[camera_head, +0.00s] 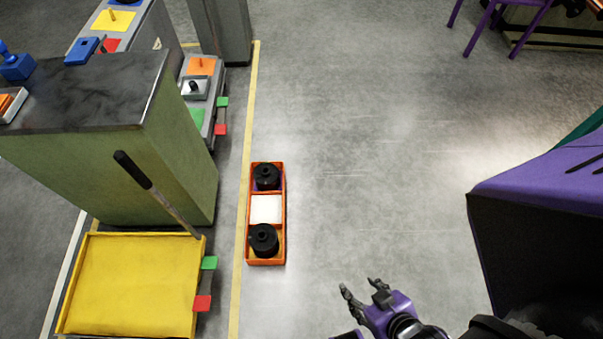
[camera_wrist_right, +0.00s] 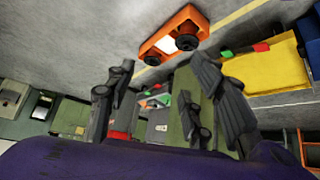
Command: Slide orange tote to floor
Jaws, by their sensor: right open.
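The orange tote (camera_head: 283,215) is on the grey floor in the head view, just right of the yellow floor line. It holds two black spools, one at each end, with a white block between them. The tote also shows in the right wrist view (camera_wrist_right: 187,14), beyond the fingers. My right gripper (camera_head: 361,288) is open and empty, to the lower right of the tote and clearly apart from it. Its spread fingers show in the right wrist view (camera_wrist_right: 160,85). My left gripper is not in view.
A yellow bin (camera_head: 130,285) with green and red tabs stands at the lower left, beside a green cabinet (camera_head: 180,160) with a dark top. A purple and black body (camera_head: 540,200) is at the right. The middle floor is clear.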

